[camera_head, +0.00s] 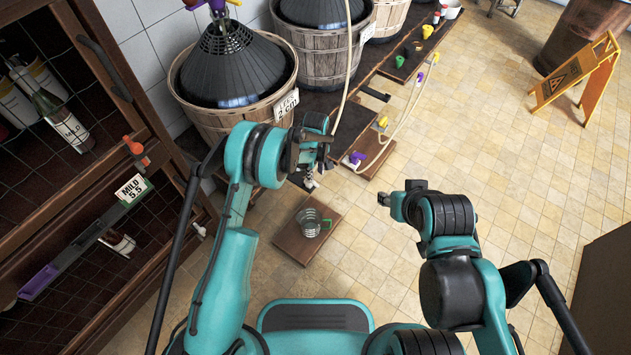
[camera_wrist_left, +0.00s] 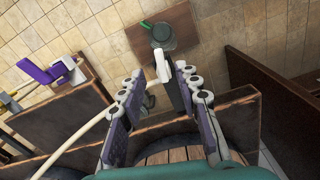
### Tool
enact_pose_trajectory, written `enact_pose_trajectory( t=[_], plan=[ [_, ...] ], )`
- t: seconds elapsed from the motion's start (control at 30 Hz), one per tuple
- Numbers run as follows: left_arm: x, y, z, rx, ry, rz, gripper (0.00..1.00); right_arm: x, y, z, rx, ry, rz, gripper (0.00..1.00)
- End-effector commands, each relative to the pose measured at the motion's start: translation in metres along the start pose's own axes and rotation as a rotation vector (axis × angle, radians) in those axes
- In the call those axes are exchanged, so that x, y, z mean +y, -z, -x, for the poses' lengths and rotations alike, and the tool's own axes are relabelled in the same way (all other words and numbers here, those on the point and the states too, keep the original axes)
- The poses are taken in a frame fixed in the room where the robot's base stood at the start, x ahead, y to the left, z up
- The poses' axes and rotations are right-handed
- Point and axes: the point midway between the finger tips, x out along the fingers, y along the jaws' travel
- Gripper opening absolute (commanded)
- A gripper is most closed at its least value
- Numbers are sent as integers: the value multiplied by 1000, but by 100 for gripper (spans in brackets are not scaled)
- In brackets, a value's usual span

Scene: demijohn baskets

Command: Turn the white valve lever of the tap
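The white valve lever (camera_wrist_left: 146,71) shows in the left wrist view near the fingertips, beside the dark body of the tap (camera_wrist_left: 172,84). In the head view a small white part (camera_head: 311,186) shows just below my left gripper (camera_head: 311,172); most of the tap is hidden there by the gripper. In the left wrist view my left gripper (camera_wrist_left: 160,76) has its two fingers apart, with the tap between them. I cannot tell whether either finger touches the lever. My right gripper (camera_head: 385,199) is away to the right, over the floor; its fingers are too small to judge.
A glass mug (camera_head: 309,222) with a green handle stands on a low wooden board (camera_head: 285,240) below the tap. Demijohn baskets (camera_head: 215,122) line the wall. A pale hose (camera_head: 405,112) and coloured taps lie right of my left gripper. A yellow floor sign (camera_head: 596,88) stands far right.

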Motion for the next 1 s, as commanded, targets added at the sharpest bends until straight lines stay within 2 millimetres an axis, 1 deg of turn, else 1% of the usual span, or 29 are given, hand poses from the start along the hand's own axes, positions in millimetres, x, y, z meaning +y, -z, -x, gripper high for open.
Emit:
enact_pose_trajectory(
  t=[0.03,0.1,0.2,0.3,0.43,0.7,0.77,0.8,0.83,1.0],
  plan=[
    [0,0,-13,0,0,0,33,0,-4,-6,0,0,0,40],
    [0,0,-25,0,0,-1,33,0,-7,-10,0,0,0,40],
    [0,0,-40,0,-1,-1,33,0,-11,-15,0,0,0,40],
    [0,1,-52,1,-1,-1,33,0,-13,-19,0,0,0,40],
    [0,1,-58,1,-1,-1,33,0,-15,-20,0,0,0,40],
    [0,1,-58,1,-1,-1,33,0,-14,-20,0,0,0,40],
    [0,1,-58,1,-1,-1,17,0,-14,-20,0,0,0,40],
    [0,1,-58,1,-1,-1,6,0,-14,-20,0,0,0,40],
    [0,1,-58,1,-1,-1,0,0,-14,-20,0,0,0,40],
    [0,1,-58,1,-1,-2,0,0,-14,-20,0,0,0,40]
  ],
)
